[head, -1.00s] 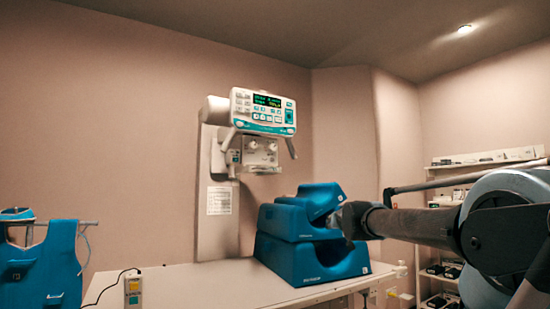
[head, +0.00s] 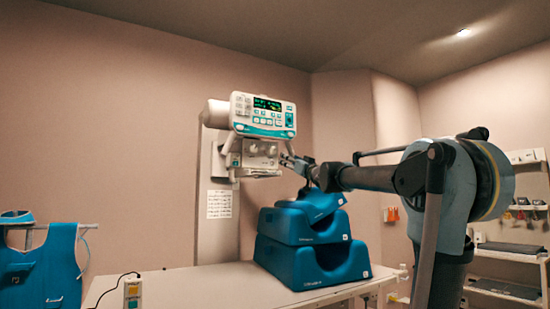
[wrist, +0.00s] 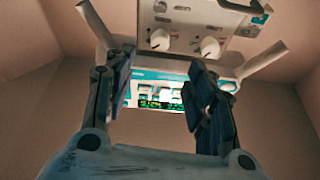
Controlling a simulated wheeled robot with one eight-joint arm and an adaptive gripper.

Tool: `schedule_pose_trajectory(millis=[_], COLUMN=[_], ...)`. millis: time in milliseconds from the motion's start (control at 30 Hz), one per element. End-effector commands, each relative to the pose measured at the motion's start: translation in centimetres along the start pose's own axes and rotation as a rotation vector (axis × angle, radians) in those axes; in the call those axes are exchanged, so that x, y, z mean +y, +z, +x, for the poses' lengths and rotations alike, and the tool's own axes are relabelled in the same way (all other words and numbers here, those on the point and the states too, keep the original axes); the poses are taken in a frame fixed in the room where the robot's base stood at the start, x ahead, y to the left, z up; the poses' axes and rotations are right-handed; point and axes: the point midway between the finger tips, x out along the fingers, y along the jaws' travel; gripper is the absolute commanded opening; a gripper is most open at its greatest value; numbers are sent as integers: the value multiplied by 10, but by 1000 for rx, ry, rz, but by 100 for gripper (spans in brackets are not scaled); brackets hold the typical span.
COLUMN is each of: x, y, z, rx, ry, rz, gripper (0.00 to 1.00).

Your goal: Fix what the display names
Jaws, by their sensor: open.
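The X-ray head's display (head: 267,103) is lit with green and yellow characters, too small to read. It also shows between my fingers in the wrist view (wrist: 160,104). Below the control panel (head: 262,114) hangs a box (head: 255,155) with two round white knobs. In the wrist view the left knob (wrist: 160,39) and right knob (wrist: 209,47) show near the top, beyond the fingertips. My gripper (head: 289,163) is raised at the right side of the box; the wrist view shows its fingers (wrist: 162,70) apart with nothing between them. Whether it touches anything cannot be told.
White handles (wrist: 265,62) slant out on both sides of the box. Blue cushions (head: 310,262) are stacked below my arm on the white table (head: 190,283). A small handset (head: 132,291) with a cable is at the table's front left. A blue apron (head: 45,265) hangs far left.

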Motion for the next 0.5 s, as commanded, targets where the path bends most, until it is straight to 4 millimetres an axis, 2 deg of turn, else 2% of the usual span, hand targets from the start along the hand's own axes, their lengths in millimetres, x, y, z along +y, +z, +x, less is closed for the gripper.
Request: schedule_pose_trajectory(millis=[500], x=[0], y=[0], z=[80], rx=[1], ry=[0], rz=[1], gripper=[50])
